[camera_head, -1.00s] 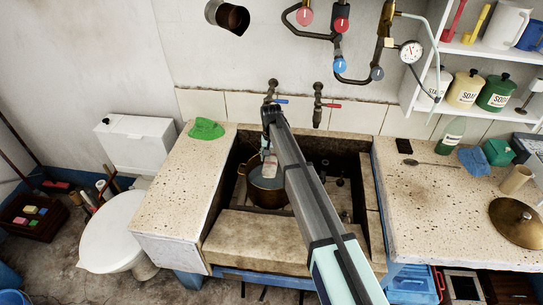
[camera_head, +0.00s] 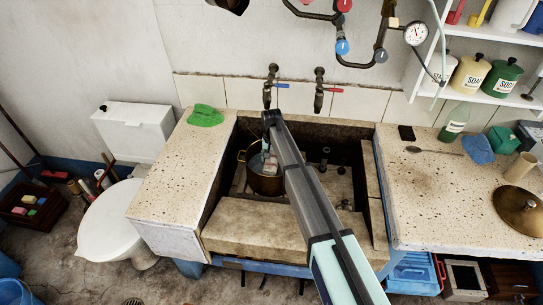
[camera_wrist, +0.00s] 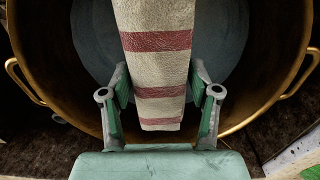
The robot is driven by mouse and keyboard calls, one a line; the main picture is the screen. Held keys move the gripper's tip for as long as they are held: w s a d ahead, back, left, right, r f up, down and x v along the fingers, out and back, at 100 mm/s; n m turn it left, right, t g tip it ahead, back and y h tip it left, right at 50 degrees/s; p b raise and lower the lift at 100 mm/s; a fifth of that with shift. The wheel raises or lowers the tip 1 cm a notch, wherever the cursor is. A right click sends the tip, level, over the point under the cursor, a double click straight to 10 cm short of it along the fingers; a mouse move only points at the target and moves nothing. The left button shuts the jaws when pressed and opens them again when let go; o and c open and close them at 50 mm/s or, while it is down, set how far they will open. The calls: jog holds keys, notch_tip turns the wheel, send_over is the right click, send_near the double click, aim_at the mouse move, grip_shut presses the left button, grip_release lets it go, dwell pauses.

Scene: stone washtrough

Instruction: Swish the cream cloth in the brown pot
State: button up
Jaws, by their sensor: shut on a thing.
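The cream cloth (camera_wrist: 158,68), with red stripes, hangs between the two fingers of my gripper (camera_wrist: 160,80), which is shut on it. In the head view the cloth (camera_head: 271,164) shows as a small pale piece at the pot's opening. The brown pot (camera_head: 266,186) stands in the stone trough, with bluish-grey liquid inside. In the wrist view the wide brown pot (camera_wrist: 45,75) surrounds the cloth, with a brass-coloured handle on each side. My arm covers part of the pot's right side in the head view. I cannot tell how deep the cloth reaches into the liquid.
The trough's front ledge (camera_head: 255,228) and the speckled counters at left (camera_head: 180,165) and right (camera_head: 420,195) surround the pot. Two taps (camera_head: 319,92) stick out of the wall behind. A green cloth (camera_head: 205,116) lies on the left counter; a bottle (camera_head: 455,124) stands on the right one.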

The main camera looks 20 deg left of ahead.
jog(key=shift+f+b, duration=1.4)
jog(key=shift+f, duration=2.7)
jog(key=shift+w, duration=0.1)
jog(key=shift+w+a, duration=0.15)
jog(key=shift+w, duration=0.45)
jog(key=shift+w+a, duration=0.15)
jog(key=shift+w, duration=0.45)
jog(key=shift+s+d+b, duration=0.15)
jog(key=shift+s+d, duration=0.05)
jog(key=shift+s, duration=0.7)
jog(key=shift+s+d+b, duration=0.2)
jog(key=shift+s+d, duration=0.05)
jog(key=shift+s, duration=0.6)
jog(key=shift+s+d+b, duration=0.15)
jog(key=shift+s+d, duration=0.05)
jog(key=shift+s, duration=0.7)
jog(key=shift+w+a, duration=0.2)
jog(key=shift+w, duration=0.4)
jog(key=shift+w+a, duration=0.2)
jog(key=shift+w, duration=0.4)
jog(key=shift+r+p, duration=2.9)
jog(key=shift+r, duration=5.1)
